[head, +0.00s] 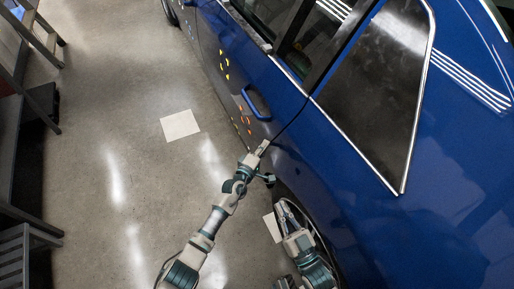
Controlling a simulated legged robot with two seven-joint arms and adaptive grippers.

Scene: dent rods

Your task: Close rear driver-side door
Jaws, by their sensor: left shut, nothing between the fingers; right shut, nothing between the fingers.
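The blue car's rear door (275,88) fills the upper middle of the head view. It has a blue handle (257,102), yellow marks and orange marks. A dark seam runs along its rear edge; I cannot tell if the door stands slightly ajar or is flush. My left gripper (263,148) is shut and empty, at the door's lower rear edge by the seam. Contact is unclear. My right gripper (285,209) is shut and empty, lower down in front of the rear wheel arch.
The rear wheel (316,240) is partly hidden behind my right arm. White squares (180,125) lie on the concrete floor (110,130). Dark steps and a bench (15,150) stand along the left edge.

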